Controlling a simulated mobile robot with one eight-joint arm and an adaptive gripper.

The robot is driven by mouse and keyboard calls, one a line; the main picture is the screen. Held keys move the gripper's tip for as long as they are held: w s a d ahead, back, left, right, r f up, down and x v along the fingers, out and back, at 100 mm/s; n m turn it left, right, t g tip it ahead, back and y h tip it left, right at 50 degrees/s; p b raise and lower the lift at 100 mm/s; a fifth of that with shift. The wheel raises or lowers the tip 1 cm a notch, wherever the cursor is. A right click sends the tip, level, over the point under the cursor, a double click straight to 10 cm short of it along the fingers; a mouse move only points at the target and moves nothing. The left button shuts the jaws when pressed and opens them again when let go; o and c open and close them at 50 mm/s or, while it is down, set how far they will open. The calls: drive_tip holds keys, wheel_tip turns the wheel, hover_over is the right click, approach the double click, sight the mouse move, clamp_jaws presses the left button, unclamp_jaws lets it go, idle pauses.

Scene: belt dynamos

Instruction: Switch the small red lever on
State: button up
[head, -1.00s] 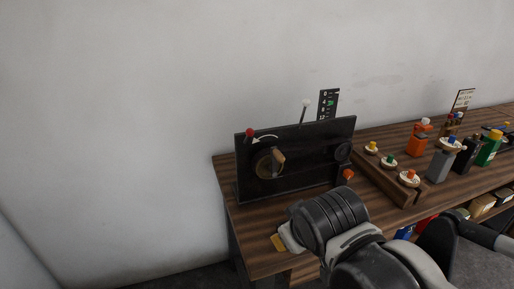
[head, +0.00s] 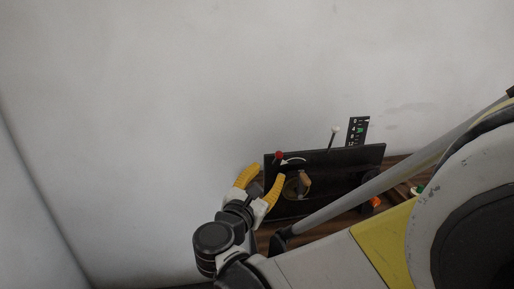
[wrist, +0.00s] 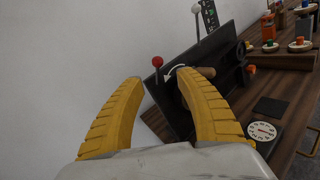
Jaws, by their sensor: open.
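The small red lever (head: 279,155) has a red ball knob and stands at the upper left corner of a black panel (head: 340,160). In the wrist view the red knob (wrist: 158,62) sits ahead of my gripper, between the fingers in the picture and beyond their tips. A white curved arrow (wrist: 173,72) is printed to the right of the lever. My gripper (head: 266,175) is open and empty, its yellow fingers at the panel's left end. In the wrist view its fingers (wrist: 158,82) are spread. I cannot tell whether a finger touches the panel.
A brown knob (head: 303,184) is on the panel, partly hidden. A white-tipped lever (head: 335,129) and a dark scale (head: 358,130) rise behind it. In the wrist view, a white dial (wrist: 262,131) lies on the wooden bench (wrist: 235,115), with coloured items (wrist: 298,45) farther right.

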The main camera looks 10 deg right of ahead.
sight(277, 157)
drive_tip(key=b+x, duration=0.2)
drive_tip(key=x, duration=0.8)
drive_tip(key=shift+w+d+r, duration=0.15)
drive_tip(key=shift+w+r, duration=0.05)
drive_tip(key=shift+w, duration=0.15)
